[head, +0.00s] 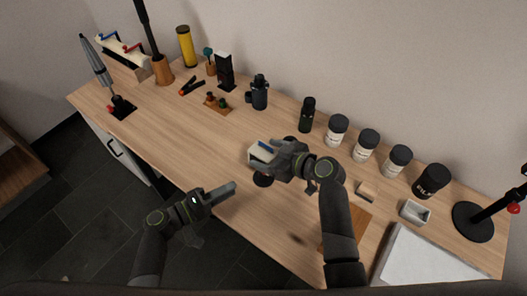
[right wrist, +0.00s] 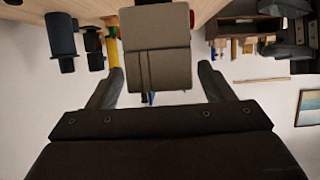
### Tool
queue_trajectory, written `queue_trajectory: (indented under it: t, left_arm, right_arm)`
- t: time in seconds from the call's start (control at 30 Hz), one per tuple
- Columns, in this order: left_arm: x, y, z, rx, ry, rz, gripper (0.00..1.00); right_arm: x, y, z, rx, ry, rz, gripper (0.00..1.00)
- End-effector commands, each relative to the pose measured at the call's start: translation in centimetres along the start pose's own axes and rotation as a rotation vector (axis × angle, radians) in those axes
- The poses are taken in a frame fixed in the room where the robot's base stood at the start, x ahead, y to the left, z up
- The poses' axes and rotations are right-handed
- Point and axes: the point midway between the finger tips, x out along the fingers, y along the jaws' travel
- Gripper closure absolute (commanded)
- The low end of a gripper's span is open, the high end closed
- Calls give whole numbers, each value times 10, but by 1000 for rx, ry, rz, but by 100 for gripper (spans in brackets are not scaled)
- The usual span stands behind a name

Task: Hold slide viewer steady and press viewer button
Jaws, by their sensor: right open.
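In the right wrist view, a beige box (right wrist: 155,45), apparently the viewer, lies between the two spread fingers, with gaps at both sides. My right gripper (head: 264,150) is open around it and hides part of it. The viewer button cannot be made out. My left gripper (head: 228,189) is at the table's front edge, lower left of the viewer and apart from it; its jaw opening cannot be judged.
A row of dark-lidded jars (head: 366,145) stands behind and right of the viewer. Black binoculars (head: 258,93) stand behind it. A white tray (head: 416,211), a light pad (head: 430,262) and a black stand (head: 474,219) are at right. Wood left of the viewer is clear.

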Motion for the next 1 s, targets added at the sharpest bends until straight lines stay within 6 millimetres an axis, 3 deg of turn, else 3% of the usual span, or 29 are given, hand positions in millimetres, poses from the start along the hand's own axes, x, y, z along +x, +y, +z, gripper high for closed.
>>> queue_trajectory:
  t: [0.2, 0.53, 0.93, 1.0]
  left_arm:
    - [0, 0, 0, 0, 0, 0, 64]
    - [0, 0, 0, 0, 0, 0, 64]
    - [0, 0, 0, 0, 0, 0, 64]
    - [0, 0, 0, 0, 0, 0, 72]
  right_arm:
    - [16, 0, 0, 0, 0, -1, 25]
    - [18, 0, 0, 0, 0, 0, 25]
    - [18, 0, 0, 0, 0, 0, 78]
    - [18, 0, 0, 0, 0, 0, 79]
